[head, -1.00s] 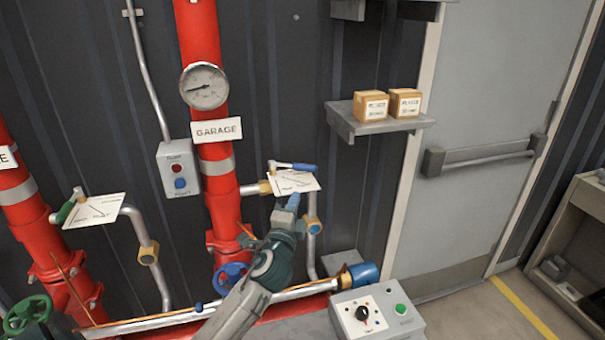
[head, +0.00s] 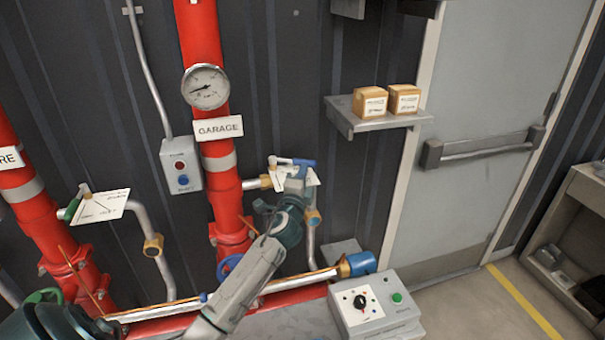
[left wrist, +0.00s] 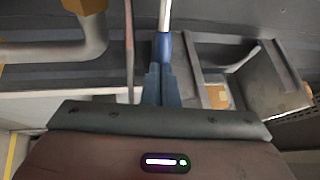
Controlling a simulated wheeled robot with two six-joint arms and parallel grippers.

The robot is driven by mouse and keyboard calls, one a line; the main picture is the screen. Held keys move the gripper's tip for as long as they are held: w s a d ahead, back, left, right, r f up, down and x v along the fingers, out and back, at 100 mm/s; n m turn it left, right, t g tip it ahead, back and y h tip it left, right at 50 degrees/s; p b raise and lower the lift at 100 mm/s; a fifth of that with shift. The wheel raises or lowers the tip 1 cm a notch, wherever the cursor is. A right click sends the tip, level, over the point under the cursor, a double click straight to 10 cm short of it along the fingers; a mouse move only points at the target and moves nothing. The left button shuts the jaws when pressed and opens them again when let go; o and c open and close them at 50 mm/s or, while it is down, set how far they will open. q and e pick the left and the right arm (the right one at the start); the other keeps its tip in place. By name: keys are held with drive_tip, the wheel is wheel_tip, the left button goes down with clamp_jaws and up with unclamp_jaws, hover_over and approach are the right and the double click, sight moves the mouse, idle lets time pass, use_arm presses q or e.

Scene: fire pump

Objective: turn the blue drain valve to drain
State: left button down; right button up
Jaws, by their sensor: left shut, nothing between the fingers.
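The drain valve's blue-handled lever (head: 304,162) lies roughly level in front of a white label plate (head: 312,178), on the pipe branching from the GARAGE riser. My left gripper (head: 300,171) is shut and empty, its tips just below the blue handle in the head view. In the left wrist view the closed fingers (left wrist: 160,86) point at the blue handle (left wrist: 163,46), with its bare metal lever beyond. They look very close; I cannot tell whether they touch. My gripper and wrist hide part of the plate and the pipe below. My right gripper is not in view.
The red GARAGE riser (head: 209,90) with a gauge (head: 205,87) stands left of the valve. A shelf (head: 372,120) with two boxes juts out to the right. A control box (head: 375,308) sits lower right. Another valve plate (head: 98,206) is at the left.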

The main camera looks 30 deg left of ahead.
sight(309, 164)
use_arm(q)
drive_tip(key=shift+w+a+f+n+g+y+b, duration=0.15)
drive_tip(key=shift+w+n+g+y+b, duration=0.95)
drive_tip(key=shift+y+b, duration=0.9)
drive_tip(key=shift+w+a+f+n+g+y+b, duration=0.1)
drive_tip(key=shift+w+n+g+y+b, duration=1.15)
drive_tip(key=shift+b, duration=1.2)
drive_tip(key=shift+w+a+r+y+b, duration=0.2)
drive_tip(key=shift+w+a+y+b, duration=0.1)
drive_tip(key=shift+b, duration=0.15)
drive_tip(key=shift+r, duration=0.1)
drive_tip(key=shift+t, duration=0.25)
